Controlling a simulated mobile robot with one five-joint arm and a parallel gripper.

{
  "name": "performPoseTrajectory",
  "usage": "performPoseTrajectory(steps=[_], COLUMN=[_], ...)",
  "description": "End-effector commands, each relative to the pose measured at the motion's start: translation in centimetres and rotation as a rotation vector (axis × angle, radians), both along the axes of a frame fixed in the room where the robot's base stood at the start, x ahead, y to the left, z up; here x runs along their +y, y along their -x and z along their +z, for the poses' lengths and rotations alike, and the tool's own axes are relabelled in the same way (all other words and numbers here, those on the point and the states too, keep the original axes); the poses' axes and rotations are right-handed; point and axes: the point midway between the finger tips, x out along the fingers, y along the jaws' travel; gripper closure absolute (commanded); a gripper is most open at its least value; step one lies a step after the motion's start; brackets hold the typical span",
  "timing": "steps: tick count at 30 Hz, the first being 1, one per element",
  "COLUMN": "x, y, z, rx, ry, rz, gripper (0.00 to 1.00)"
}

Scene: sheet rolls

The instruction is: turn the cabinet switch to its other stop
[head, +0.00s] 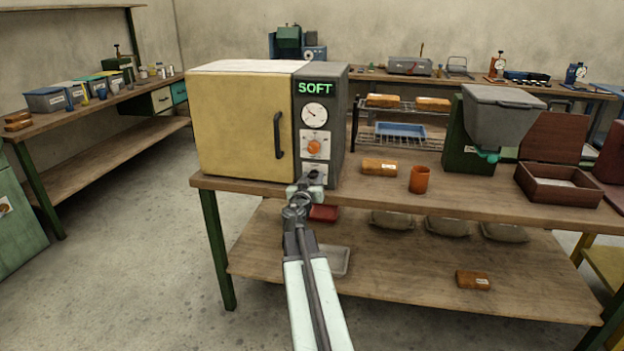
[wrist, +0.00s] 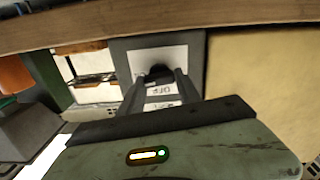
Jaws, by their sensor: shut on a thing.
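The cabinet (head: 235,125) stands on the bench, with a cream door and a grey control panel (head: 335,120). The panel has a green display reading SOFT, a round dial and an orange knob (head: 314,147). The cabinet switch's white plate (head: 319,167) is low on the panel, partly hidden by my gripper (head: 311,180). In the wrist view, which looks upside down, the dark switch knob (wrist: 158,70) is between the fingertips of my gripper (wrist: 160,80), which is shut on it. An upside-down OFF label shows beside it. The knob's exact angle is hard to tell.
The floor at left is clear.

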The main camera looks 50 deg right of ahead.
Motion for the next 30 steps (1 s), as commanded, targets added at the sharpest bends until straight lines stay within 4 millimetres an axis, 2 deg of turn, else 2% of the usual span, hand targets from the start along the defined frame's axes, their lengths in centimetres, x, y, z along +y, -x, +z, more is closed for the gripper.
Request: performPoseTrajectory(steps=[30], x=[0.38], y=[-0.37], z=[-0.27], rx=[0.798], ry=[0.495], rz=[0.002], gripper=[1.00])
